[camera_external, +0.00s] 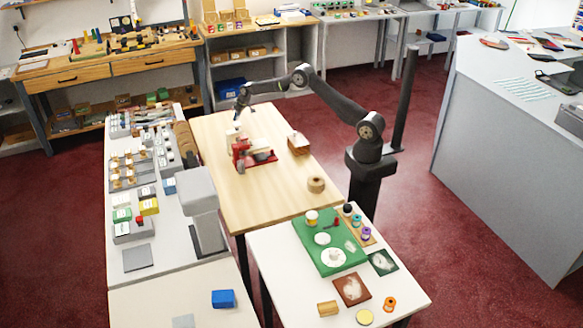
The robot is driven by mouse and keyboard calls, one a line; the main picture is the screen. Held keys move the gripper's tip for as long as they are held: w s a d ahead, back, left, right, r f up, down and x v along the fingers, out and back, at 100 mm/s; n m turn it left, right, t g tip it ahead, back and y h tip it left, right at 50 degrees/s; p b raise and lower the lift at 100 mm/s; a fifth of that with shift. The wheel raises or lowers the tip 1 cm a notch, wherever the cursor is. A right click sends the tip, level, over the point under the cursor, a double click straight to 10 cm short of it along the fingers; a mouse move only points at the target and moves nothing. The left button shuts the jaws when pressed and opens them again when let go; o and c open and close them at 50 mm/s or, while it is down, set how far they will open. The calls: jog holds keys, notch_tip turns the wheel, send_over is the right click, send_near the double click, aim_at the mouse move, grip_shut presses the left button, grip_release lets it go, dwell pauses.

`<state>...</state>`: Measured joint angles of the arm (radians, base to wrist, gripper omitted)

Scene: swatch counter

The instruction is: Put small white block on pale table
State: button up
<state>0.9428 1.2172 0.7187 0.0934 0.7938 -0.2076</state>
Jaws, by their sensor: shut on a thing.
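My gripper (238,116) is at the far left end of my arm, pointing down over the pale wood-topped table (225,190). It is shut on a small whitish thing, which looks like the small white block (235,130). The fingers are too small to make out clearly. The block is beside and just above a red device (243,158) on the table, and I cannot tell whether it touches anything below. Another white piece (299,137) lies on a small brown wooden box (299,148) to the right.
A tan ring-shaped roll (316,184) sits near the table's front right. A white table (285,280) with a green board (310,242) stands in front. A grey-white counter (180,240) with swatches and a grey machine (203,205) lies left. The wooden table's front middle is clear.

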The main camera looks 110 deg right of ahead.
jog(key=o, duration=0.9)
jog(key=shift+f, duration=0.1)
jog(key=shift+o, duration=0.2)
jog(key=shift+s+a+r, duration=0.1)
jog(key=shift+r, duration=0.45)
jog(key=v, duration=1.1)
